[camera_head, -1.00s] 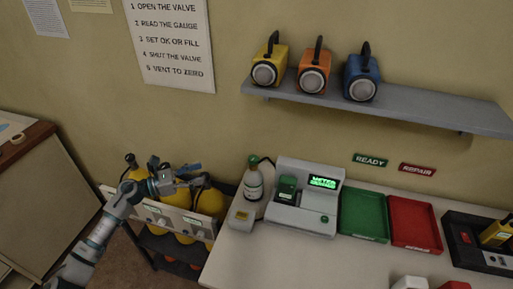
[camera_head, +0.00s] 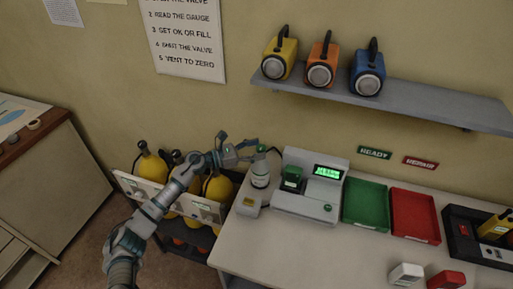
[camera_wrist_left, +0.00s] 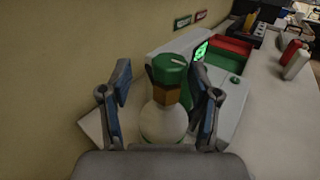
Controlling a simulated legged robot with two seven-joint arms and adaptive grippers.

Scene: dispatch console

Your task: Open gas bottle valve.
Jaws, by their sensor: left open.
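The white gas bottle (camera_head: 260,175) stands at the left end of the console, beside the grey gauge unit. In the left wrist view the bottle (camera_wrist_left: 163,123) has a brass-coloured neck and a green valve knob (camera_wrist_left: 169,68) with a pale mark on top. My left gripper (camera_head: 250,148) is open at the top of the bottle and partly hides the knob in the head view. In the left wrist view its two fingers (camera_wrist_left: 162,97) stand on either side of the neck, the right finger nearer. I cannot tell whether either touches. My right gripper is not in view.
The gauge unit (camera_head: 308,202) with a lit green display stands right of the bottle, then a green tray (camera_head: 366,205) and a red tray (camera_head: 414,215). Yellow cylinders (camera_head: 217,188) stand in a rack left of the console. A shelf (camera_head: 420,104) holds lamps above.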

